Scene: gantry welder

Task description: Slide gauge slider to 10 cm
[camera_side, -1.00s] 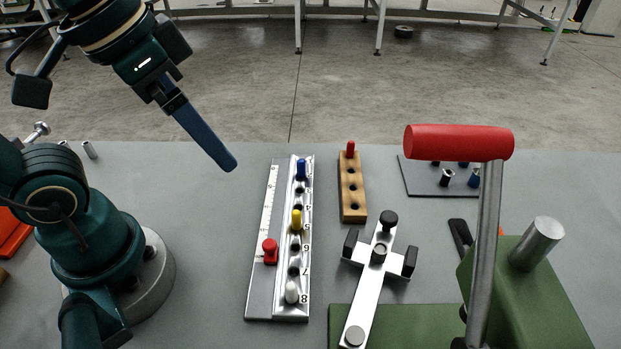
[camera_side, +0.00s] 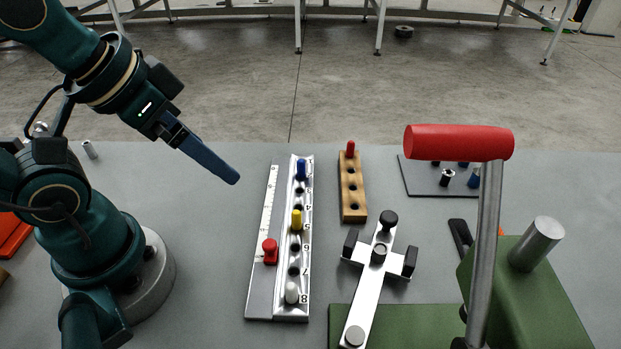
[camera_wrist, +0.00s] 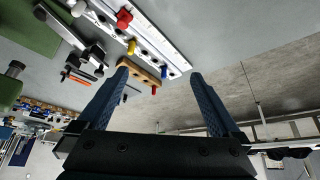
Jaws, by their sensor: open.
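The gauge (camera_side: 262,225) is a flat silver strip with a ruled scale, lying along the left side of a metal rail with numbered holes. Its red slider knob (camera_side: 270,250) sits towards the near end of the strip, and it also shows in the wrist view (camera_wrist: 124,17). The scale figures are too small to read. My gripper (camera_side: 236,180) is in the air left of the gauge's far end, apart from the slider. In the wrist view its two blue fingers (camera_wrist: 158,76) are wide apart with nothing between them.
The numbered rail (camera_side: 303,240) holds blue (camera_side: 301,170), yellow (camera_side: 296,219) and white (camera_side: 291,292) pegs. To its right are a wooden block (camera_side: 352,188) with a red peg, a cross-shaped clamp (camera_side: 378,262) and a red-handled lever (camera_side: 459,142).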

